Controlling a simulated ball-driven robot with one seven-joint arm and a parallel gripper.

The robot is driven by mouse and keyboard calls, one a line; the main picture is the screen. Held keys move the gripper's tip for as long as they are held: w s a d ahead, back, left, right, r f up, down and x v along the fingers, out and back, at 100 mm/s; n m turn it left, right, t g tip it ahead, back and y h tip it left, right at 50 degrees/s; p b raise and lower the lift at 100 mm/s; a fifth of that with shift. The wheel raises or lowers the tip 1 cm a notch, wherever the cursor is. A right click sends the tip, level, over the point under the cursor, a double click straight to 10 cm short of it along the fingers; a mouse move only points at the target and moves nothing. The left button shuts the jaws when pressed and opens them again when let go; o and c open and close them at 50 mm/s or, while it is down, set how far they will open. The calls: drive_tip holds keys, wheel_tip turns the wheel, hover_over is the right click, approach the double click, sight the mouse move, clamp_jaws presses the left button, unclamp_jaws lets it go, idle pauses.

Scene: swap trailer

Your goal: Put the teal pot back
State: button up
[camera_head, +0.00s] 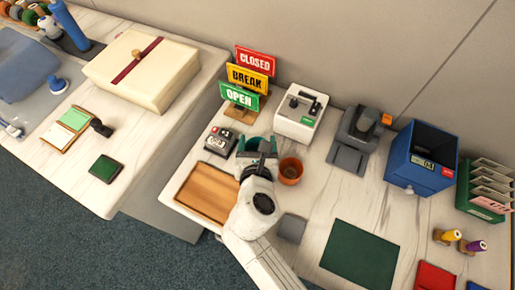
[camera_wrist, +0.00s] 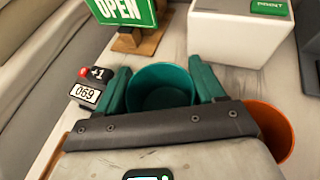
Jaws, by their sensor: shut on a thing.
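The teal pot (camera_head: 256,143) is at the far end of my arm in the head view, between the tally counter and the printer. In the wrist view, the teal pot (camera_wrist: 160,88) shows its open, empty-looking top. My gripper (camera_wrist: 163,82) is shut on it, one green finger on each side. In the head view my gripper (camera_head: 258,155) partly hides the pot. Whether its base touches the counter is hidden. A terracotta pot (camera_head: 290,172) stands just right of it, and its orange rim (camera_wrist: 272,128) shows in the wrist view.
A wooden tray (camera_head: 207,192) lies left of my gripper. A counter device (camera_head: 219,139), a sign stand (camera_head: 239,95) and a white printer box (camera_head: 299,114) stand close behind. A grey square (camera_head: 291,228) and a green mat (camera_head: 360,253) lie at the right front. A gap separates the left table.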

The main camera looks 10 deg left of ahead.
drive_tip(key=shift+w+f+b, duration=0.2)
drive_tip(key=shift+f+b, duration=0.2)
drive_tip(key=shift+f, duration=1.3)
drive_tip(key=o, duration=0.7)
drive_tip(key=shift+f, duration=0.1)
drive_tip(key=shift+o, duration=0.2)
drive_tip(key=shift+r, duration=0.2)
drive_tip(key=p+v, duration=0.1)
drive_tip(key=v, duration=1.1)
drive_tip(key=shift+f, duration=0.1)
